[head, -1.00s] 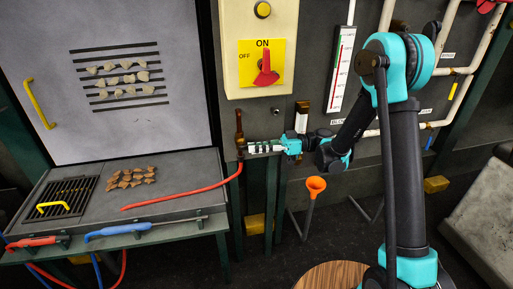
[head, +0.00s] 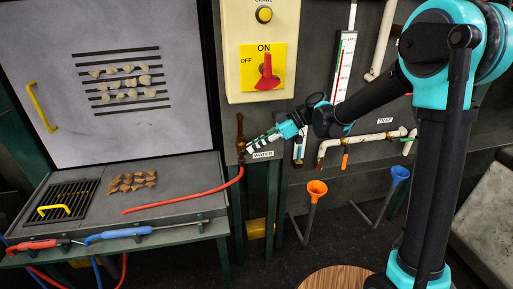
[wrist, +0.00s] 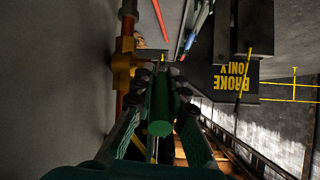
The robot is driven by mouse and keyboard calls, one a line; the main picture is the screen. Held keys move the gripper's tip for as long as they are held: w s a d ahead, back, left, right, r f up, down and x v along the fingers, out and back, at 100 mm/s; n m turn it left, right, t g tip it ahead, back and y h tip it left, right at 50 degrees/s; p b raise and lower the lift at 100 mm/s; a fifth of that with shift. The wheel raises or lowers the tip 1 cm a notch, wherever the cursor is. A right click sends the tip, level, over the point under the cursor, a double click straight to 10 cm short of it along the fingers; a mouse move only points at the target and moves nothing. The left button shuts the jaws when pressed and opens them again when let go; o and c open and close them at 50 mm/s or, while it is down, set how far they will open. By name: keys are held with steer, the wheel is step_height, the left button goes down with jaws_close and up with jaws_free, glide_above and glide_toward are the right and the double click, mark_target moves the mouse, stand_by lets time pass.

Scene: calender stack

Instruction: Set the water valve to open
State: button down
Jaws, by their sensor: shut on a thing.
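The water valve (head: 240,143) is a brass fitting on a short upright pipe above the WATER label (head: 263,155). A red hose (head: 190,199) runs from below it to the grill table. My gripper (head: 256,145) reaches in from the right, tilted down to the left, with its fingertips at the valve. In the wrist view the valve's yellow body (wrist: 122,66) is just left of the fingers. A green cylindrical grip (wrist: 160,112) lies between the fingers, and my gripper (wrist: 162,95) is shut on it. Its join to the valve body is hard to make out.
A red ON/OFF switch (head: 266,72) on a yellow plate is above the gripper. An orange funnel (head: 316,189) and a blue funnel (head: 399,174) stand below right. Trap piping (head: 360,143) runs along the wall. The grill table (head: 150,190) is at the left.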

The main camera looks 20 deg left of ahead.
steer(key=shift+s+a+r+h, duration=0.1)
steer(key=shift+r+h, duration=0.1)
steer(key=shift+h, duration=0.2)
steer(key=c, duration=1.5)
jaws_free()
steer(key=shift+r, duration=0.1)
steer(key=v, duration=1.2)
steer(key=shift+s+r, duration=0.1)
steer(key=shift+s, duration=0.05)
